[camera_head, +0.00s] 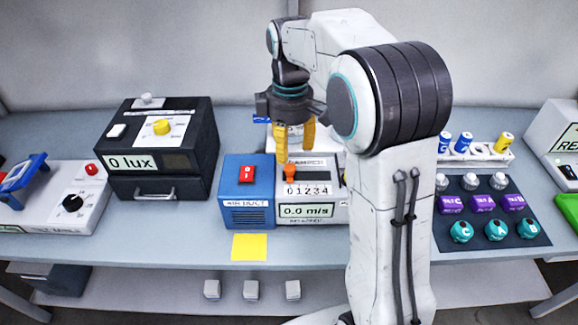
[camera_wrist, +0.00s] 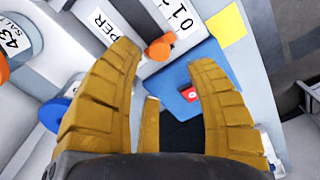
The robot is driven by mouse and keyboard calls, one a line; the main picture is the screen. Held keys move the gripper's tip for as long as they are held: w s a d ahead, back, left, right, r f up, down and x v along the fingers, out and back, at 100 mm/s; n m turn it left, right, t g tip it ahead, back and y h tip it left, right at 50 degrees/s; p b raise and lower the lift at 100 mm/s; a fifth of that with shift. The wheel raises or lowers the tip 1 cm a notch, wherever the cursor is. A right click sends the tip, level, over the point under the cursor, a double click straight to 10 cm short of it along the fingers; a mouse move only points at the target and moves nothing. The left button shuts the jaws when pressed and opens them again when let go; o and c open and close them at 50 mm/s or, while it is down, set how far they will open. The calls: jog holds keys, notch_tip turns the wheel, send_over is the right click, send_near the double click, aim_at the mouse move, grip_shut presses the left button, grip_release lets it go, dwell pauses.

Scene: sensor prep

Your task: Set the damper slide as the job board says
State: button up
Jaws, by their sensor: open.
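The damper slide's orange knob (camera_head: 291,171) sits at the 0 end of a white strip marked 0 1 2 3 4 (camera_head: 308,189), on the air duct unit. In the wrist view the orange knob (camera_wrist: 161,47) shows beyond and between my fingertips, apart from them. My gripper (camera_head: 295,145) has its yellow fingers spread and empty, pointing down above the knob; they also show in the wrist view (camera_wrist: 164,62). The unit's display (camera_head: 306,210) reads 0.0 m/s. No job board is readable in these views.
The blue duct block (camera_head: 247,213) with a red switch (camera_head: 249,174) stands left of the slide. A black lux box (camera_head: 160,190) is further left. A yellow note (camera_head: 249,247) lies in front. My arm hides the unit's right side. A dark mat (camera_head: 527,239) holds several parts at right.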

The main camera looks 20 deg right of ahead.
aim_at(290, 167)
jog(key=shift+f, duration=3.45)
jog(key=shift+c, duration=0.2)
grip_shut()
